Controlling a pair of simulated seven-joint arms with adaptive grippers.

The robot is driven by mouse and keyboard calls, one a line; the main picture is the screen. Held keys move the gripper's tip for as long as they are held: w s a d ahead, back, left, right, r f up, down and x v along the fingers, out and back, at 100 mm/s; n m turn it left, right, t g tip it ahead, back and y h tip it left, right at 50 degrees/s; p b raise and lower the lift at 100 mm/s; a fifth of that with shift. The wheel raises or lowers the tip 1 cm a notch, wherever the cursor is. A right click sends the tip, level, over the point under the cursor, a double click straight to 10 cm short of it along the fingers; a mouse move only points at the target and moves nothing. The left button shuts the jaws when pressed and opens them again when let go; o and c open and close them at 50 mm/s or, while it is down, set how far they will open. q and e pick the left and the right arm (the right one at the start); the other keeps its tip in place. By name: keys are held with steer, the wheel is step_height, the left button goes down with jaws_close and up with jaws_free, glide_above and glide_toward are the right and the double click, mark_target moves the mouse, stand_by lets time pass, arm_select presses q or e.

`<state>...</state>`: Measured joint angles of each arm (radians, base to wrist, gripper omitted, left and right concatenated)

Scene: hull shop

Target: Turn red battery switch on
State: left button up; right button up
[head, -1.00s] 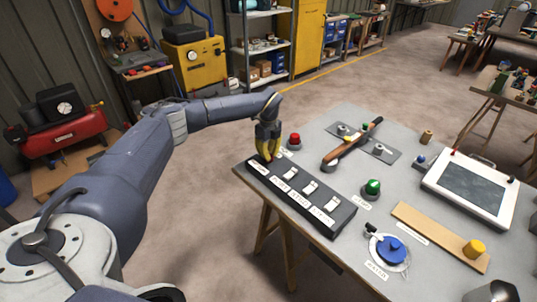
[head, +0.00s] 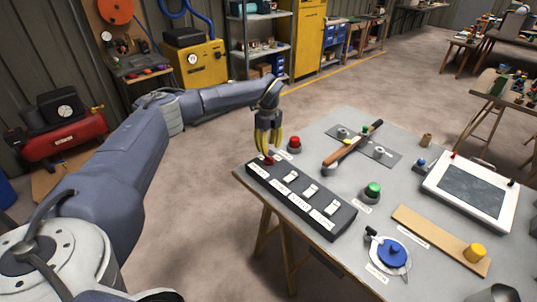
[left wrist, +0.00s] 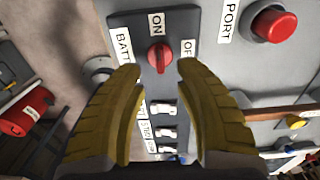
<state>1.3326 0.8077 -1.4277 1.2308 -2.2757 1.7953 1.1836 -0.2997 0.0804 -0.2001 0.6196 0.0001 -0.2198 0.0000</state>
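The red battery switch (left wrist: 160,57) is a round knob with a raised ridge at one end of the dark switch panel (head: 346,216). In the left wrist view its ridge lies roughly in line with the ON label (left wrist: 156,23); the OFF label (left wrist: 187,48) is to its right. In the head view the red switch (head: 268,158) is partly hidden by my fingers. My left gripper (head: 268,151) points down just over it. In the left wrist view its yellow fingers are apart, with the knob showing beyond the gap; contact cannot be told. My right gripper is out of view.
Several white rocker switches (head: 310,191) line the same panel. A red button (head: 294,145) stands close behind the gripper, and a green button (head: 373,189) to the right.

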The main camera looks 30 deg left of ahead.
mark_target(269, 157)
arm_select(q)
step_height(269, 157, up, 6)
stand_by(0.4)
steer(key=shift+r, duration=0.1)
